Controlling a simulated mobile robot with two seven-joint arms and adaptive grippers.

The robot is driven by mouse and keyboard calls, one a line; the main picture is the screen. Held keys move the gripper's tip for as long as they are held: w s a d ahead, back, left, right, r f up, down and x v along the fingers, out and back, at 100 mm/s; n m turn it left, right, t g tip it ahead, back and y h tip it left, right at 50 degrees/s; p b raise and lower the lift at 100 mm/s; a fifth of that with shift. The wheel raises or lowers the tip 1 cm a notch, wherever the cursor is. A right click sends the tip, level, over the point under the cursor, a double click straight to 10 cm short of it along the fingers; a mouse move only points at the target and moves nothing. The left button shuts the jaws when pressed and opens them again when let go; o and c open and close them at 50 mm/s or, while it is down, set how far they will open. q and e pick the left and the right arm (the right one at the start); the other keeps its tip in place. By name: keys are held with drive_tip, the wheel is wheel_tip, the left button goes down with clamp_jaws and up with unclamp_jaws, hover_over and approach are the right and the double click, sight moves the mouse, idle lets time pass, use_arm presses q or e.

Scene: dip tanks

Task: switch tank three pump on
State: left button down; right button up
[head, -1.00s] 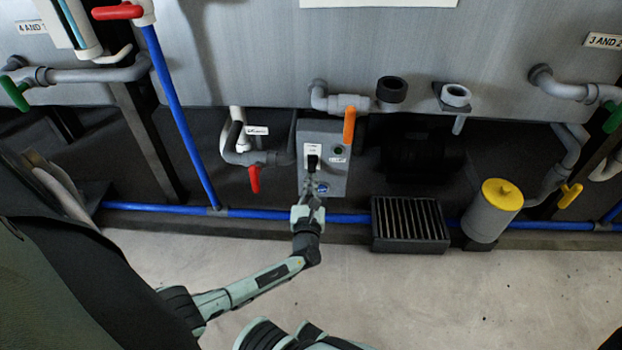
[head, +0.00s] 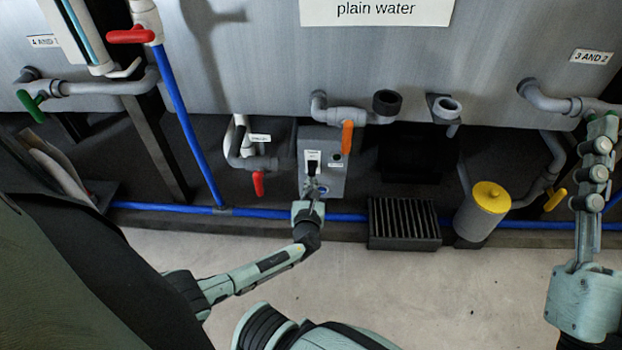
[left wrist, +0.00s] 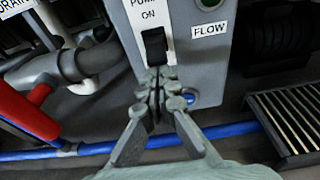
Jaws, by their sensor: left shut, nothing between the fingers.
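A grey pump control box (head: 335,180) stands under the tank marked "plain water". Its white plate reads "PUMP" and "ON" in the left wrist view, with a black switch (left wrist: 154,46) below the lettering; the switch also shows in the head view (head: 312,168). My left gripper (left wrist: 158,78) is shut and empty, its fingertips just below the switch; I cannot tell whether they touch it. It also shows in the head view (head: 312,187). A round indicator (left wrist: 209,3) sits above the "FLOW" label (left wrist: 209,29). My right gripper (head: 592,180) is at the right, its fingers overlapping edge-on.
An orange-handled valve (head: 347,137) hangs above the box, and a red-handled valve (head: 258,183) is to its left. A blue pipe (head: 260,213) runs low behind my left gripper. A black grate (head: 404,222) and a yellow-capped canister (head: 482,212) stand to the right. The floor in front is clear.

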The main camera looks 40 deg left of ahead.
sight(312, 174)
drive_tip(key=w+d+f+g+h+p, duration=0.1)
drive_tip(key=d+f+g+h+p, duration=0.1)
drive_tip(key=f+g, duration=0.45)
drive_tip(key=w+d+f+g+h+p, duration=0.2)
drive_tip(key=f+g, duration=0.1)
drive_tip(key=f, duration=0.6)
use_arm(q)
drive_tip(key=shift+s+r+g+h+p, duration=0.1)
drive_tip(key=shift+r+g+h+p, duration=0.8)
drive_tip(key=shift+r+p, duration=0.95)
drive_tip(key=shift+f, duration=0.3)
use_arm(e)
drive_tip(key=s+d+f+m+g+h, duration=0.1)
drive_tip(key=s+d+f+g+h, duration=0.3)
drive_tip(key=s+d+f+g, duration=0.3)
drive_tip(key=s+d+f, duration=0.1)
drive_tip(key=d+f, duration=0.1)
drive_tip(key=d, duration=0.1)
drive_tip(key=shift+s+h, duration=0.15)
drive_tip(key=shift+h, duration=0.25)
use_arm(q)
drive_tip(key=shift+f, duration=0.1)
use_arm(e)
drive_tip(key=shift+f, duration=0.2)
